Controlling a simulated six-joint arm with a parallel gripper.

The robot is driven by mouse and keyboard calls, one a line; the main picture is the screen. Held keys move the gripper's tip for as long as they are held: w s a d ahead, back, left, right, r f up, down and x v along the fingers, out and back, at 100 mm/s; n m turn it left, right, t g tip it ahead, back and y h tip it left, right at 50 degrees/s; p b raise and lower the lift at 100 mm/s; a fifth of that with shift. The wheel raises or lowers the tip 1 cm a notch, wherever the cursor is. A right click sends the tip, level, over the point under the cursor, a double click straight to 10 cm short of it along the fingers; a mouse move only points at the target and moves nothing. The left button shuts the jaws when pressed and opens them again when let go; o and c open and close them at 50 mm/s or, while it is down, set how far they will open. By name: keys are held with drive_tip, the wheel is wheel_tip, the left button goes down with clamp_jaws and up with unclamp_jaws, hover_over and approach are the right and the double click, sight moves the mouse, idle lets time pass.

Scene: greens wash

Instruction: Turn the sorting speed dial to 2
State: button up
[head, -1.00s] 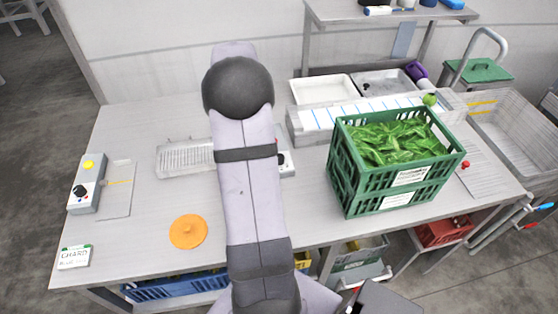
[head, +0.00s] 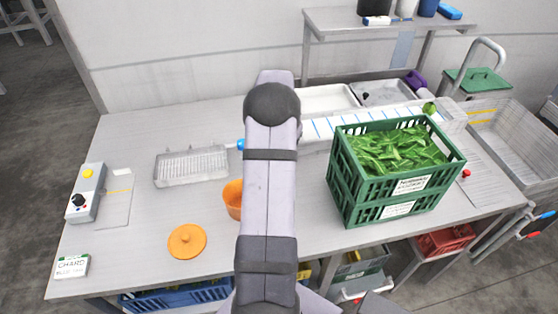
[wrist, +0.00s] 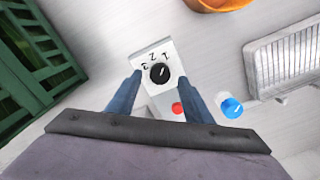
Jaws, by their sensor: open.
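The black dial (wrist: 160,73) sits on a small light box with the numbers 1, 2 and 3 around its upper side and a red button (wrist: 177,109) below it. A pale mark on the dial seems to point up and right, towards the 1 side, but it is small. My gripper (wrist: 161,79) is open, its two blue-grey fingers on either side of the dial in the wrist view. I cannot tell whether they touch it. In the head view my arm hides the gripper and this dial box.
A green crate of leaves (head: 340,190) stands right of my arm. A wire rack (head: 190,168), orange bowl (head: 232,198), orange lid (head: 187,241) and blue-capped item (wrist: 231,106) are left of it. Another control box (head: 86,192), with yellow button and black knob, is far left.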

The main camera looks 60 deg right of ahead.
drive_tip(key=shift+f+p, duration=0.3)
drive_tip(key=shift+f, duration=1)
drive_tip(key=c, duration=1.1)
drive_tip(key=shift+o, duration=0.2)
